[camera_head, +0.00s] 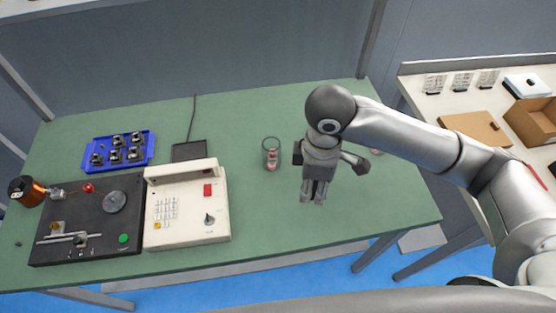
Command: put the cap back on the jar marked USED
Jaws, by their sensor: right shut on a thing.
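A clear glass jar (271,153) with pinkish-red contents stands on the green table, left of my right gripper. Its top looks open. I cannot read any marking on it. My right gripper (313,198) points down over the table, to the right of the jar and apart from it. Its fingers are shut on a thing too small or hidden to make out. Another small reddish thing (376,152) shows just below my right forearm, mostly hidden by it. I cannot tell whether it is a jar. No cap can be made out. My left gripper is not in view.
A white keypad unit (187,231) and a black winder base (86,243) fill the table's left front. A blue tray (91,161) of dark parts lies behind them. The table (270,215) is bare in front of the jar. A side table holds a cardboard box (532,120).

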